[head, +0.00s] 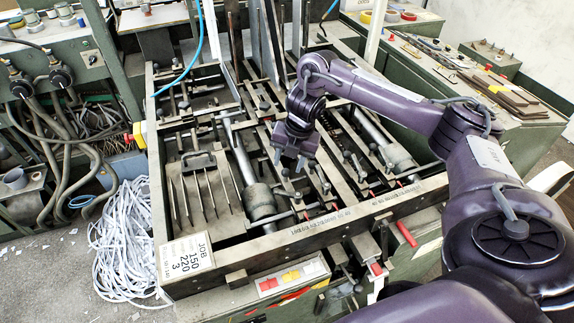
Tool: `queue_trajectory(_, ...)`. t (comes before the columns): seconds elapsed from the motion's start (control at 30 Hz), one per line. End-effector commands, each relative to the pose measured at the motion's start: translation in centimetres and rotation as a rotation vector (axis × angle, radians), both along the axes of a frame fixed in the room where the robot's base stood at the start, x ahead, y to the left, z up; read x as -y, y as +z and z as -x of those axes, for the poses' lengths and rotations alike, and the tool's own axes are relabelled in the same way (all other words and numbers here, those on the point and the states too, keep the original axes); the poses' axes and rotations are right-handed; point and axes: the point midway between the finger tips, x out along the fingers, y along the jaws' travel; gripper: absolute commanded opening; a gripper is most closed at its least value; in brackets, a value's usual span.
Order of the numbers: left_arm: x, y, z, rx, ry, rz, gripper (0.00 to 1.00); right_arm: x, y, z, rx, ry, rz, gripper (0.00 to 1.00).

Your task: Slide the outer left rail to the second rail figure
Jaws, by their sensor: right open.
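The feeder (160,190) is a green machine frame with several long bars running front to back inside it. A ruler strip with printed figures (318,222) lies along its front bar; the figures are too small to read surely. My right gripper (288,162) is open and empty, above the middle of the bed, fingers pointing down. My left gripper is out of view.
A black-handled plate with several tines (199,163) fills the bed's left part. Upright posts and a blue hose (190,62) stand at the back. White strapping (122,243) lies on the floor at left. A tool-covered bench (480,80) is at right.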

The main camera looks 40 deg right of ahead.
Motion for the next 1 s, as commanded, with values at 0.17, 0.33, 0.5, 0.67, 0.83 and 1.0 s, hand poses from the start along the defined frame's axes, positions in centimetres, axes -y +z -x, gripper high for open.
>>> queue_trajectory(0.17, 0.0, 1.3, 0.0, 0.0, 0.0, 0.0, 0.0, 0.4, 3.3, 0.3, 0.004, 0.0, 0.001, 0.44)
queue_trajectory(0.33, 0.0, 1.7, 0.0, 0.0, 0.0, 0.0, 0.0, 0.6, 4.5, 0.6, 0.001, 0.001, 0.001, 0.44)
queue_trajectory(0.5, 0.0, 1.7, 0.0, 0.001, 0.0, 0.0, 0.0, 0.6, 4.6, 0.7, -0.001, 0.0, 0.0, 0.44)
queue_trajectory(0.67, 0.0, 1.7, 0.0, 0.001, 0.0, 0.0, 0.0, 0.6, 4.6, 0.7, -0.001, 0.0, -0.001, 0.44)
queue_trajectory(0.83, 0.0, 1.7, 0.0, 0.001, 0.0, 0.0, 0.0, 0.6, 4.6, 0.7, -0.001, 0.0, -0.001, 0.44)
queue_trajectory(1.0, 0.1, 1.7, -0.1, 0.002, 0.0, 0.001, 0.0, 0.6, 4.6, 0.7, -0.001, 0.0, -0.001, 0.44)
